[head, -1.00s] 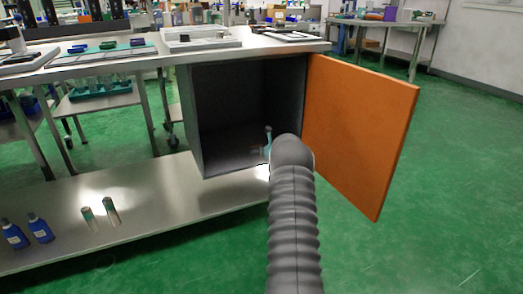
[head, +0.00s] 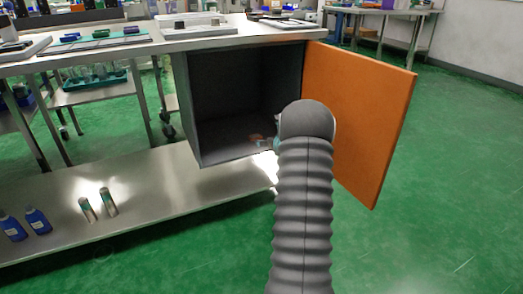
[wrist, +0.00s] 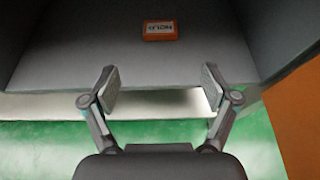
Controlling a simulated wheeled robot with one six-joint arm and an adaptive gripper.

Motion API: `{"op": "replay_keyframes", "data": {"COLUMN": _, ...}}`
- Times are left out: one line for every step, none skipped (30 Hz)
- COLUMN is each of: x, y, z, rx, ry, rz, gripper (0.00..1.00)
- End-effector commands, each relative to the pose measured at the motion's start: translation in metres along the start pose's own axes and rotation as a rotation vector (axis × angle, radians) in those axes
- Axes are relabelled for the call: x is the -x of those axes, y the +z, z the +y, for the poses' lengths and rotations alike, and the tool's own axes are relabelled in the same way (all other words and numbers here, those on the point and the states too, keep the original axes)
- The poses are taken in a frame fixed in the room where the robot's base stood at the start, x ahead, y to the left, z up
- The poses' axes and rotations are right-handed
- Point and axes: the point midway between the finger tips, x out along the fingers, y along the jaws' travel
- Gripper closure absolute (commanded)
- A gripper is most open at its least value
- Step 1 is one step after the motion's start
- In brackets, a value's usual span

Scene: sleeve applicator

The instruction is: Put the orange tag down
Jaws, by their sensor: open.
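The orange tag (wrist: 160,31), with a white label bearing dark print, lies flat on the grey floor of the open cabinet (wrist: 50,65). In the head view the tag (head: 256,138) is a small orange patch inside the cabinet (head: 195,115). My gripper (wrist: 159,83) is open and empty, its two fingers spread wide at the cabinet's front edge. The tag is beyond the fingertips and apart from them. In the head view my arm hides most of the gripper.
The orange cabinet door (head: 358,120) stands swung open to the right of my arm. A steel shelf (head: 150,200) below holds two blue bottles (head: 25,225) and two small cylinders (head: 98,205). Green floor to the right is clear.

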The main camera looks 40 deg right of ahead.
Motion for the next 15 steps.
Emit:
{"op": "replay_keyframes", "data": {"x": 0.002, "y": 0.0, "z": 0.0, "rx": 0.0, "ry": 0.0, "rz": -0.001, "gripper": 0.13}}
{"op": "replay_keyframes", "data": {"x": 0.002, "y": 0.001, "z": 0.0, "rx": 0.001, "ry": 0.0, "rz": -0.001, "gripper": 0.13}}
{"op": "replay_keyframes", "data": {"x": 0.003, "y": 0.003, "z": 0.002, "rx": 0.008, "ry": 0.003, "rz": -0.002, "gripper": 0.13}}
{"op": "replay_keyframes", "data": {"x": 0.004, "y": 0.005, "z": 0.005, "rx": 0.018, "ry": 0.009, "rz": -0.002, "gripper": 0.13}}
{"op": "replay_keyframes", "data": {"x": 0.005, "y": 0.009, "z": 0.01, "rx": 0.034, "ry": 0.017, "rz": -0.003, "gripper": 0.13}}
{"op": "replay_keyframes", "data": {"x": 0.008, "y": 0.015, "z": 0.02, "rx": 0.066, "ry": 0.035, "rz": -0.003, "gripper": 0.13}}
{"op": "replay_keyframes", "data": {"x": 0.011, "y": 0.022, "z": 0.03, "rx": 0.097, "ry": 0.052, "rz": -0.005, "gripper": 0.13}}
{"op": "replay_keyframes", "data": {"x": 0.015, "y": 0.03, "z": 0.043, "rx": 0.138, "ry": 0.074, "rz": -0.006, "gripper": 0.13}}
{"op": "replay_keyframes", "data": {"x": 0.023, "y": 0.041, "z": 0.063, "rx": 0.202, "ry": 0.108, "rz": -0.008, "gripper": 0.13}}
{"op": "replay_keyframes", "data": {"x": 0.029, "y": 0.05, "z": 0.08, "rx": 0.257, "ry": 0.138, "rz": -0.012, "gripper": 0.13}}
{"op": "replay_keyframes", "data": {"x": 0.037, "y": 0.058, "z": 0.098, "rx": 0.318, "ry": 0.17, "rz": -0.014, "gripper": 0.13}}
{"op": "replay_keyframes", "data": {"x": 0.049, "y": 0.069, "z": 0.122, "rx": 0.403, "ry": 0.213, "rz": -0.018, "gripper": 0.13}}
{"op": "replay_keyframes", "data": {"x": 0.058, "y": 0.076, "z": 0.141, "rx": 0.469, "ry": 0.246, "rz": -0.022, "gripper": 0.13}}
{"op": "replay_keyframes", "data": {"x": 0.068, "y": 0.082, "z": 0.16, "rx": 0.534, "ry": 0.28, "rz": -0.026, "gripper": 0.13}}
{"op": "replay_keyframes", "data": {"x": 0.083, "y": 0.089, "z": 0.183, "rx": 0.621, "ry": 0.322, "rz": -0.034, "gripper": 0.13}}
